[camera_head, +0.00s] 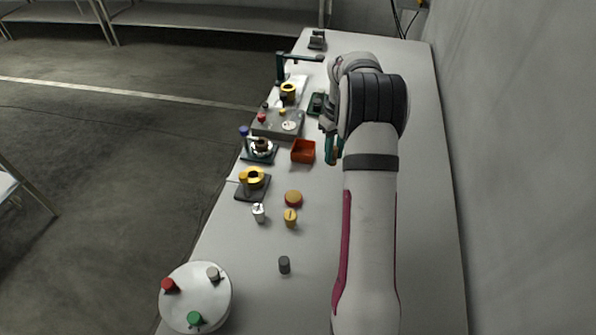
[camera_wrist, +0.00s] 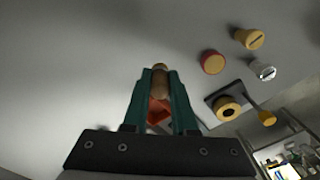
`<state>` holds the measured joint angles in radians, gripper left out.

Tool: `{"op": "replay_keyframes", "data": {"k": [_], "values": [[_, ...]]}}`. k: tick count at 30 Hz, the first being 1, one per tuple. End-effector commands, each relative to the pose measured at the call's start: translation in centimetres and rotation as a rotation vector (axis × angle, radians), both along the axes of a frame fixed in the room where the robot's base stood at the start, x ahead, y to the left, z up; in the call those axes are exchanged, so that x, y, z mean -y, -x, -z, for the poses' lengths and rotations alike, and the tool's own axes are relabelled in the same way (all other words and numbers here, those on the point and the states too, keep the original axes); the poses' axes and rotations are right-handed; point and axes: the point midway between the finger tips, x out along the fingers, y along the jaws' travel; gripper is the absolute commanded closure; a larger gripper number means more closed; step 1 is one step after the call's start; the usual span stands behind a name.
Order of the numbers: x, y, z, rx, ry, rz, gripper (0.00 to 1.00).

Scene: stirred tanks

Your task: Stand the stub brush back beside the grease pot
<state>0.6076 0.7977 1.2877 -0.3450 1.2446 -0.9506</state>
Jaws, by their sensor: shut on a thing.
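My gripper (camera_wrist: 160,80) is shut on a short brown, round-ended piece, which I take to be the stub brush (camera_wrist: 160,72). In the head view my gripper (camera_head: 335,150) is right of the orange-red box, and the brush is mostly hidden there. The brush appears above the table, though its exact height is unclear. The pot also shows in the wrist view (camera_wrist: 213,62), right of my fingers.
The orange-red open box (camera_head: 303,151) is left of my gripper. A yellow knob (camera_head: 291,217), a silver knob (camera_head: 258,212) and a dark cylinder (camera_head: 284,264) stand nearer the camera. A dark plate with a yellow ring (camera_head: 253,185) is at the left edge. Table right of my arm is clear.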

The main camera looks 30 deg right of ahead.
Motion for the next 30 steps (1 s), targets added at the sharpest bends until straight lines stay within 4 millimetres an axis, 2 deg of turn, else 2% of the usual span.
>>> {"op": "replay_keyframes", "data": {"k": [3, 6, 10, 14, 19, 28, 29, 30], "values": [[-2.3, -3.3, 2.5, -0.002, -0.002, -0.006, 1.00], [-3.9, -5.7, 4.1, 0.000, 0.000, -0.005, 1.00], [-5.1, -7.5, 5.4, 0.001, 0.000, -0.002, 1.00], [-5.4, -7.9, 6.6, 0.001, 0.000, 0.000, 1.00], [-5.4, -7.9, 9.6, 0.003, -0.001, -0.001, 1.00], [-5.4, -7.9, 9.9, 0.003, 0.000, -0.001, 1.00], [-5.4, -7.9, 10.0, 0.003, 0.000, -0.001, 0.73], [-5.4, -7.9, 9.9, 0.004, 0.000, -0.001, 0.66]]}}
